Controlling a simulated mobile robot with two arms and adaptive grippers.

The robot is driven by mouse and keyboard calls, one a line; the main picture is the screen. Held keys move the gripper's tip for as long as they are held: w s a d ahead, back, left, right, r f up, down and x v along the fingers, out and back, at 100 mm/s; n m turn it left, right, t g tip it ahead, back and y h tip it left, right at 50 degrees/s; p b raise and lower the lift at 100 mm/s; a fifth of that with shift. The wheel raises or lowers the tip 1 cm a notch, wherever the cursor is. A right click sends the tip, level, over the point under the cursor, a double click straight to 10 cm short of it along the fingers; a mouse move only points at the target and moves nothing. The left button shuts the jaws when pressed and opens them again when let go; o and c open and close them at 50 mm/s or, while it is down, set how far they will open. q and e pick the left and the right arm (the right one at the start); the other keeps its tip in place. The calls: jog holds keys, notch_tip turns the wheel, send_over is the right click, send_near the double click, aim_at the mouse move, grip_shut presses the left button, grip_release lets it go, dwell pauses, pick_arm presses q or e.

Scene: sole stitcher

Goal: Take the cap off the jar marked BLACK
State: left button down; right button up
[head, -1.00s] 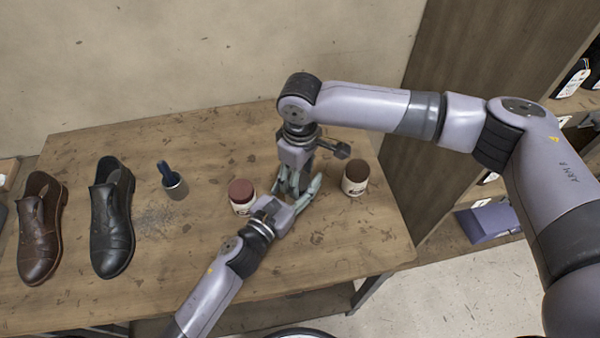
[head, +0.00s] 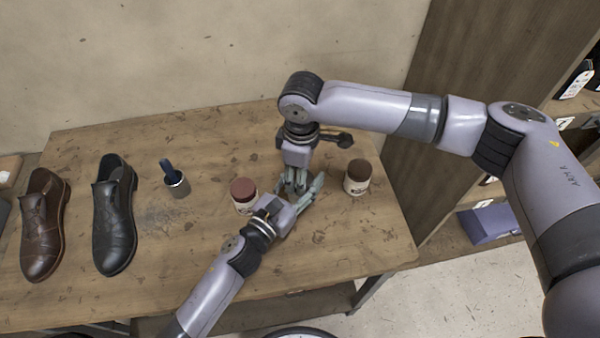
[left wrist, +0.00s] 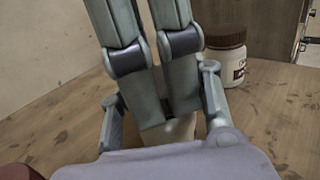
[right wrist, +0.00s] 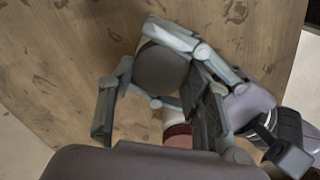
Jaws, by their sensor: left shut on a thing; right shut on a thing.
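A jar with a dark, nearly black cap (right wrist: 162,70) is between my two grippers; its label cannot be read. My right gripper (head: 291,184) reaches down from above and is shut on the dark cap; its fingers flank the cap in the right wrist view (right wrist: 150,92). My left gripper (head: 303,190) comes in low from the front and is shut on the jar's body. A small pale part of the jar body (left wrist: 180,130) shows between the fingers in the left wrist view. The head view hides most of this jar. The cap looks seated, but the seam is hidden.
The table front is mostly clear.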

pick_arm(q)
jog(key=shift+f, duration=0.1)
pick_arm(e)
jog(key=shift+w+d+f, duration=0.15)
jog(key=shift+w+d, duration=0.15)
jog(key=shift+d, duration=0.15)
pick_arm(q)
jog(key=shift+a, duration=0.1)
pick_arm(e)
jog(key=o, duration=1.1)
pick_arm(q)
jog(key=shift+w+f, duration=0.1)
pick_arm(e)
jog(key=shift+o, duration=0.9)
jog(key=shift+a, duration=0.1)
jog(key=shift+s, duration=0.1)
jog(key=shift+a, duration=0.1)
jog(key=shift+s, duration=0.1)
